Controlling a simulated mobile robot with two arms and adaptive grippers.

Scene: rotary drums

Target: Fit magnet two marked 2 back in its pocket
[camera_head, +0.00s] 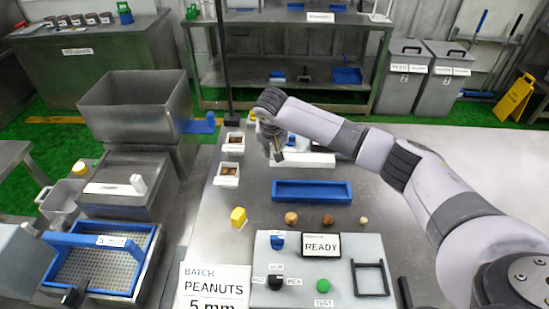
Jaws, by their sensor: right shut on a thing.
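My right arm comes in from the right, and its gripper (277,154) points down over the far part of the steel table, just left of a white block-like thing (308,160). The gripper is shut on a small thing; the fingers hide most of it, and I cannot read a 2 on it. I cannot make out the magnet's pocket; the arm and wrist cover part of that area. My left gripper is not in view.
A blue tray (312,191) lies in front of the gripper. Two small white boxes (228,175) (233,143) stand to its left. Nearer are a yellow piece (238,217), several small samples and a control panel (345,250) with a READY display (321,246). A steel hopper (135,105) stands left.

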